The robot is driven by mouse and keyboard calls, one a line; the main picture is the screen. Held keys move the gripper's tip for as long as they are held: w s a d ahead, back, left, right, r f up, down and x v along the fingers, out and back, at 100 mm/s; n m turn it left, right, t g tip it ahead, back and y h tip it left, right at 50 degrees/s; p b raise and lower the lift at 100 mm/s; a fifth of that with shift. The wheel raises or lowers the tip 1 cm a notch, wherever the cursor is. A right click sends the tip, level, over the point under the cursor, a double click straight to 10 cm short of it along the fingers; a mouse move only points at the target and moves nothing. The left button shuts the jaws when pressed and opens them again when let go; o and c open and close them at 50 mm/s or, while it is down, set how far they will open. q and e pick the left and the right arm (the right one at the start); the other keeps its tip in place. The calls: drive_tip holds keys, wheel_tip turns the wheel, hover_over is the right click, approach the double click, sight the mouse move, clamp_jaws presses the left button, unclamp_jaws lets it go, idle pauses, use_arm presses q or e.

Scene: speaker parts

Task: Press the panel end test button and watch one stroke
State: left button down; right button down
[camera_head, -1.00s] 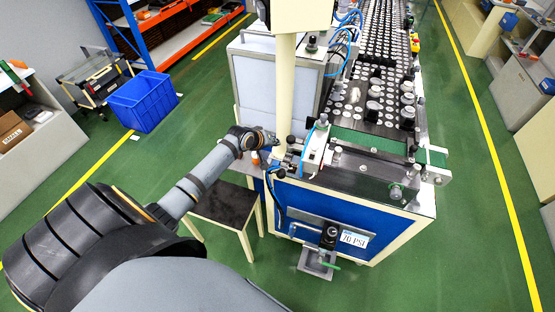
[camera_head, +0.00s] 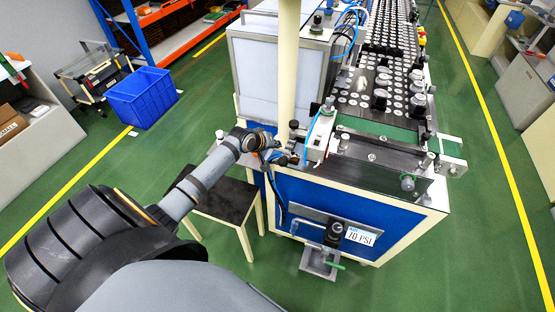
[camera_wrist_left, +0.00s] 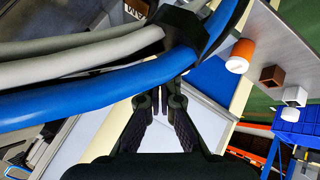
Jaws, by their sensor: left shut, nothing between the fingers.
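My left gripper (camera_head: 287,156) is at the near left corner of the conveyor machine (camera_head: 350,203), beside a small pneumatic unit (camera_head: 318,137) with a blue hose. In the left wrist view its fingers (camera_wrist_left: 160,98) are shut and empty, pointing toward a pale panel (camera_wrist_left: 195,130). Thick blue and grey hoses cross in front of that view. I cannot clearly make out a test button; the fingertips and hoses cover part of this corner. Whether the fingertips touch anything, I cannot tell. My right gripper does not show.
The belt (camera_head: 380,131) runs across the machine's near end, before a bed of round parts (camera_head: 395,75). A 70 PSI sign (camera_head: 360,236) hangs on the blue front. A dark stool (camera_head: 222,198) stands below my left arm. A blue bin (camera_head: 140,98) is farther left. Green floor is open at right.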

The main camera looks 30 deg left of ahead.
sight(276, 155)
use_arm(q)
drive_tip(key=shift+f, duration=0.7)
idle(0.8)
drive_tip(key=shift+f, duration=0.2)
drive_tip(key=shift+f, duration=0.25)
drive_tip(key=shift+f+b, duration=0.35)
drive_tip(key=shift+f, duration=0.2)
idle(0.8)
drive_tip(key=shift+r+p, duration=0.95)
drive_tip(key=shift+p, duration=0.15)
